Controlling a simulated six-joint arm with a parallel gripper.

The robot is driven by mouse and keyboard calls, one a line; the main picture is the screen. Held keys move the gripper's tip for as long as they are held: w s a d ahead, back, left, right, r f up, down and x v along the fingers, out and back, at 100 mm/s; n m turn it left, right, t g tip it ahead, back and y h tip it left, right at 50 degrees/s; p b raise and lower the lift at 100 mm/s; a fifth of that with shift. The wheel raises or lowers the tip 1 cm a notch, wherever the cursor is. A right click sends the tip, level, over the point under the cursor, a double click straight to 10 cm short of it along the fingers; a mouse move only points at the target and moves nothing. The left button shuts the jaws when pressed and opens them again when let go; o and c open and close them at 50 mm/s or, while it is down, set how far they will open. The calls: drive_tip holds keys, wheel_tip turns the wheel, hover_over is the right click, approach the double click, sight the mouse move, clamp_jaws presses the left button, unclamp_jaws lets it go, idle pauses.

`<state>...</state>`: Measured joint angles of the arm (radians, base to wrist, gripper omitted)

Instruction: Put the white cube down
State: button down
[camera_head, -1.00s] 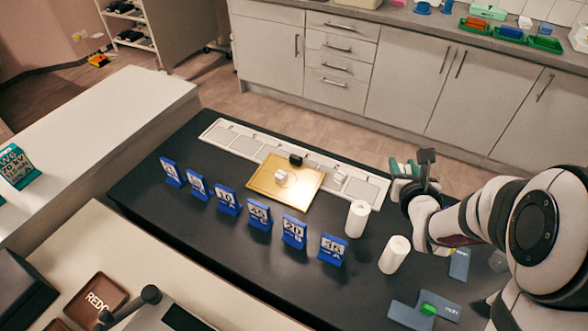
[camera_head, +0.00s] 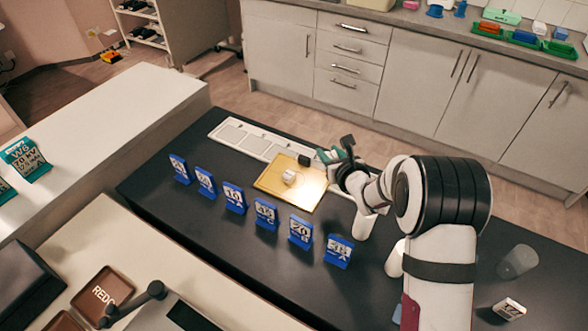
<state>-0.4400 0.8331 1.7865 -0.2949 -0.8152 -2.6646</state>
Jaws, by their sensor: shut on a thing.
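My gripper (camera_head: 332,160), with dark and teal parts, hangs over the right edge of the gold plate (camera_head: 270,186). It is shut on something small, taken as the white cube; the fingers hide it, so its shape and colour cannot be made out. A small whitish block (camera_head: 289,177) sits on the middle of the plate, left of and apart from my gripper. A small black block (camera_head: 304,160) stands at the plate's back edge, close to the fingertips.
Blue numbered stands (camera_head: 265,213) line the black table left and in front of the plate. A white cylinder (camera_head: 364,224) and another (camera_head: 395,261) stand near my arm, partly hidden. A grey cylinder (camera_head: 518,262) stands at right. A pale slotted strip (camera_head: 250,141) lies behind the plate.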

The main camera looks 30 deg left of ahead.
drive_tip(key=a+f, duration=0.3)
drive_tip(key=s+a+f, duration=0.1)
drive_tip(key=a+f, duration=0.5)
drive_tip(key=shift+s+a+f, duration=0.25)
drive_tip(key=shift+f, duration=0.15)
drive_tip(key=shift+f, duration=0.1)
drive_tip(key=shift+f, duration=0.3)
drive_tip(key=c, duration=0.5)
unclamp_jaws()
drive_tip(key=shift+c, duration=0.2)
